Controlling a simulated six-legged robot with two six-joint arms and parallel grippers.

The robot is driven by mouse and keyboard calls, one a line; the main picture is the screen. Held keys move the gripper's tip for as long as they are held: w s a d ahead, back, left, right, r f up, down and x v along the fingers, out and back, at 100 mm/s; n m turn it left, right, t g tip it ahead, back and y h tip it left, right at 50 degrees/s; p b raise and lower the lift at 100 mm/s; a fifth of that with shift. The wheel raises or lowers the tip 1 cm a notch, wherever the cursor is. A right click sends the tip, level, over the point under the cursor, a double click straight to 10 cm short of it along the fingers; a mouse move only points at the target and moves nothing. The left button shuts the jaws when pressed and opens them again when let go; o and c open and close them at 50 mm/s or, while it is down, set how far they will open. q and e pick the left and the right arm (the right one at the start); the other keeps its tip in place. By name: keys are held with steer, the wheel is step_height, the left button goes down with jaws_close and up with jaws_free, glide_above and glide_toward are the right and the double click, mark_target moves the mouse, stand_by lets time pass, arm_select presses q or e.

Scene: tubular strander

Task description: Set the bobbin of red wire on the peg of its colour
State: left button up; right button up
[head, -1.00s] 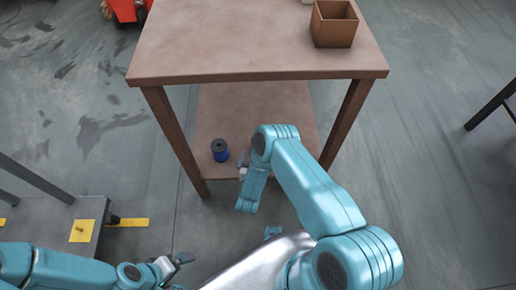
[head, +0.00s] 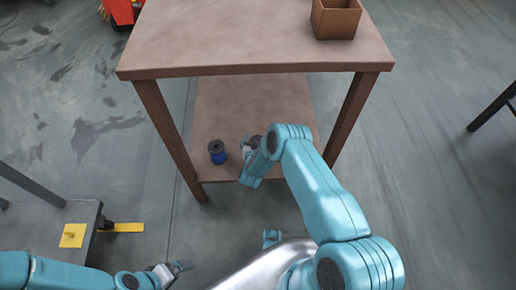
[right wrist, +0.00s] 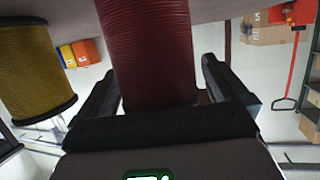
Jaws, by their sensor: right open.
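The bobbin of red wire (right wrist: 148,45) fills the upper middle of the right wrist view, between the fingers of my right gripper (right wrist: 162,80). The gripper is open, one finger on each side of it, with a narrow gap on the right. In the head view my right gripper (head: 247,150) is at the front of the table's lower shelf; a dark round top (head: 255,141) beside it is mostly hidden by my arm. My left gripper (head: 176,270) is at the lower left, away from the table; its jaw opening is unclear. No peg can be made out.
A blue bobbin (head: 217,153) stands on the lower shelf (head: 235,105), left of my right gripper. A yellow bobbin (right wrist: 35,75) is left of the red one in the right wrist view. The table top (head: 240,35) overhangs the shelf and holds a brown box (head: 335,20).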

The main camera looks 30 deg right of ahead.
steer(key=c, duration=1.3)
steer(key=shift+r, duration=0.15)
